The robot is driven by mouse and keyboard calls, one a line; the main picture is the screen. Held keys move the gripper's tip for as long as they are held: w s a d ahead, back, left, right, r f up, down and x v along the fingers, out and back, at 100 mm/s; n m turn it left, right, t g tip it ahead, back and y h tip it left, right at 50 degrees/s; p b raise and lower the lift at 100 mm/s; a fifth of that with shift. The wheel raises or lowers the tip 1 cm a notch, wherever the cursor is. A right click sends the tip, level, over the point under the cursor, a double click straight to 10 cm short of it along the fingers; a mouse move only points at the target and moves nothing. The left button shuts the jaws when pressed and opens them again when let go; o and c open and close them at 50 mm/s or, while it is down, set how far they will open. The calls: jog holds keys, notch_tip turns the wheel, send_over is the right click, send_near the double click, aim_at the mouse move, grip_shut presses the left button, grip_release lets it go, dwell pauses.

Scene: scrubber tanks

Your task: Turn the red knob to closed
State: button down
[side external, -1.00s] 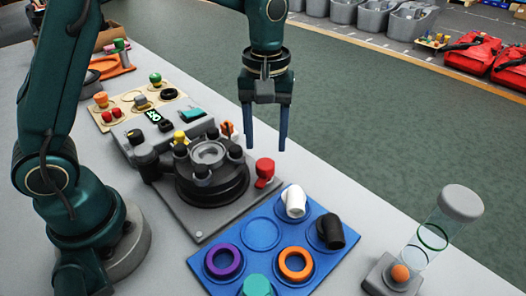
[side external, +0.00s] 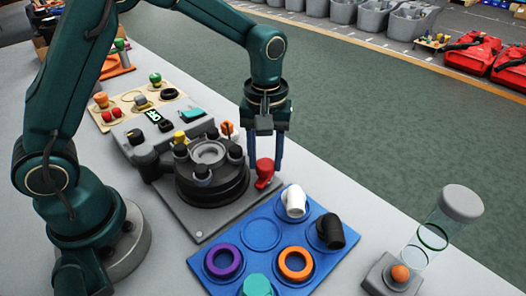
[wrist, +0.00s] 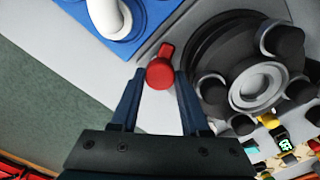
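The red knob (side external: 264,169) stands on the grey base plate beside the round dark tank fixture (side external: 212,179). In the wrist view the red knob (wrist: 160,72) has a short red lever pointing up and away from my gripper. My gripper (side external: 265,165) is open and points down at the knob. In the wrist view my gripper's two blue fingers (wrist: 157,76) lie on either side of the knob, with visible gaps on both sides. I cannot tell whether a finger touches it.
A blue tray (side external: 262,234) with white and black elbows and coloured rings lies close to the knob. A grey control box (side external: 165,128) stands behind the fixture. The table between tray and cylinder is clear.

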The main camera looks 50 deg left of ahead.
aim_at(265, 163)
jog(key=shift+m, duration=0.3)
jog(key=m, duration=0.6)
jog(key=shift+r, duration=0.1)
jog(key=m, duration=0.3)
jog(key=shift+m, duration=2.3)
jog(key=c, duration=0.7)
grip_release()
jog(key=shift+r, duration=2.55)
